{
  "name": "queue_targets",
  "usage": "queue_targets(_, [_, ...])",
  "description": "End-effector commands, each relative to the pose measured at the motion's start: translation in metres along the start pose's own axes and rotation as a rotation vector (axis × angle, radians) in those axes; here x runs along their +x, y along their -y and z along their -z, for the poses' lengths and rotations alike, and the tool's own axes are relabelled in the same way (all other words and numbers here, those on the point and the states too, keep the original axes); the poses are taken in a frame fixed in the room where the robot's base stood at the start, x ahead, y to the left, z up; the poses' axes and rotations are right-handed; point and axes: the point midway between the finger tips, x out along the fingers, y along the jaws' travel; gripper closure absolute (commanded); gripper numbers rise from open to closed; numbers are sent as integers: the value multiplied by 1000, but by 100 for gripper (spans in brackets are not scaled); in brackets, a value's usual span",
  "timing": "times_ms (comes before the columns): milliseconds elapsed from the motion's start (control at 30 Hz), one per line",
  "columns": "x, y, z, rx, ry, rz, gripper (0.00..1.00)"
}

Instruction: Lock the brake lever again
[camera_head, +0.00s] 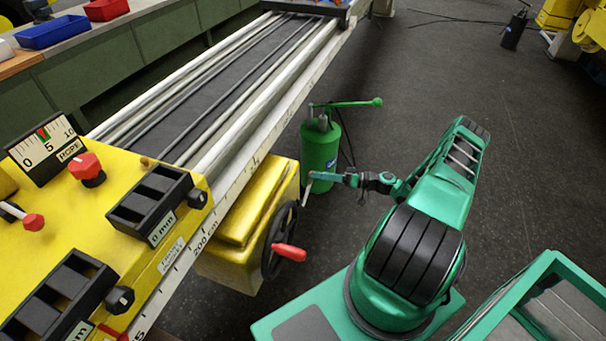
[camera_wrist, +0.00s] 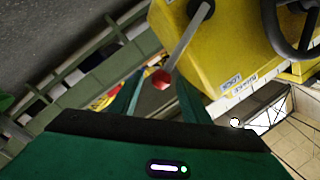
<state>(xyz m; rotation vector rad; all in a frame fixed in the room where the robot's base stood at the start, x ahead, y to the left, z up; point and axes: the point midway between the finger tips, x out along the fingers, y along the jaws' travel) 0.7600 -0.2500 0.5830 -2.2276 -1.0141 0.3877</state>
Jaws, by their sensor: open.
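The brake lever (camera_wrist: 184,50) is a grey bar with a red knob (camera_wrist: 161,79) on its end. In the wrist view it slants out from a round pivot on the yellow housing (camera_wrist: 225,50). My gripper (camera_wrist: 157,78) is open, and the red knob appears between its two green fingertips in the picture. I cannot tell whether a finger touches it. In the head view my gripper (camera_head: 312,176) is beside the yellow housing (camera_head: 240,225), in front of the green pump. The lever is not clear there.
A black handwheel with a red handle (camera_head: 289,252) is on the housing's near side. The green pump (camera_head: 319,147) with its long handle stands close behind my gripper. The long rail (camera_head: 240,150) runs away at the left.

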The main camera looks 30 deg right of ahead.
Motion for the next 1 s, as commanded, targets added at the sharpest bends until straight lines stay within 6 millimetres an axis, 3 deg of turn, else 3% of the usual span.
queue_targets(100, [24, 1, -1, 0, 3, 4, 57])
queue_targets(300, [52, 2, -1, 0, 4, 5, 57])
queue_targets(500, [64, 1, -1, 0, 4, 3, 57])
queue_targets(767, [65, 2, -1, 0, 4, 3, 57])
queue_targets(967, [65, 1, -1, 0, 4, 3, 100])
queue_targets(1000, [65, 1, -1, 0, 4, 2, 100])
